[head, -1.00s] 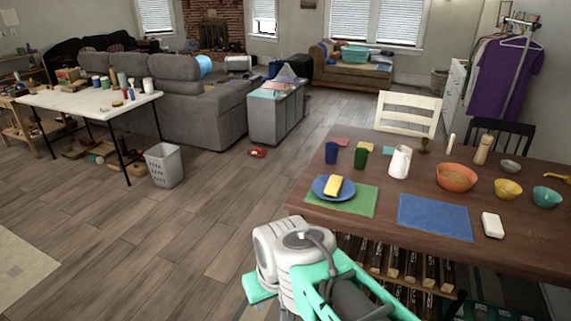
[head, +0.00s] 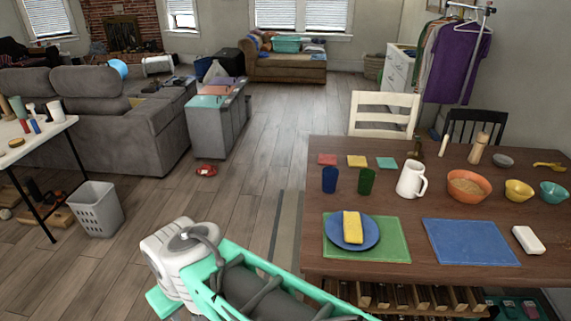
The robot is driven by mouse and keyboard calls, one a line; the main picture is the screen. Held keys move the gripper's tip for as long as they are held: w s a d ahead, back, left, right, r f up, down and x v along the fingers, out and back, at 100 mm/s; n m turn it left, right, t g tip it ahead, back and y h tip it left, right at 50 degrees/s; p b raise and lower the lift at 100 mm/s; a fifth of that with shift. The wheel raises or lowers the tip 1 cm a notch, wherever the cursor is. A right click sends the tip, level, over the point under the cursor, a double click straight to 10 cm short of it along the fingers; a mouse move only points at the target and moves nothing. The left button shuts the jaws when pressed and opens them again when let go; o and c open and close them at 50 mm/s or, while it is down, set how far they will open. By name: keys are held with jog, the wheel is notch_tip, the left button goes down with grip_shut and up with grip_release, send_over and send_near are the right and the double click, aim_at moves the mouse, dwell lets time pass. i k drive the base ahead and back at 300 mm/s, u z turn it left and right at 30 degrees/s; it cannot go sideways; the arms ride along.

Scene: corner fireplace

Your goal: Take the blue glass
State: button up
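The blue glass (head: 329,180) stands upright on the brown wooden dining table (head: 480,205), near its left edge. A dark green glass (head: 366,181) stands just to its right, a small gap apart. My arm shows at the bottom of the head view, in front of and to the left of the table. My gripper is outside the picture, so its fingers cannot be seen.
A blue plate (head: 370,234) with a yellow cloth lies on a green placemat (head: 395,246) in front of the glasses. A white pitcher (head: 410,180) stands to their right. Coloured squares lie behind them. Open floor (head: 230,200) lies left of the table.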

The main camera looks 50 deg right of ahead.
aim_at(330, 174)
jog(key=z, duration=0.2)
jog(key=i, duration=1.7)
jog(key=z, duration=1.2)
jog(key=i, duration=0.95)
jog(key=z, duration=1.35)
jog(key=i, duration=0.5)
jog(key=z, duration=0.3)
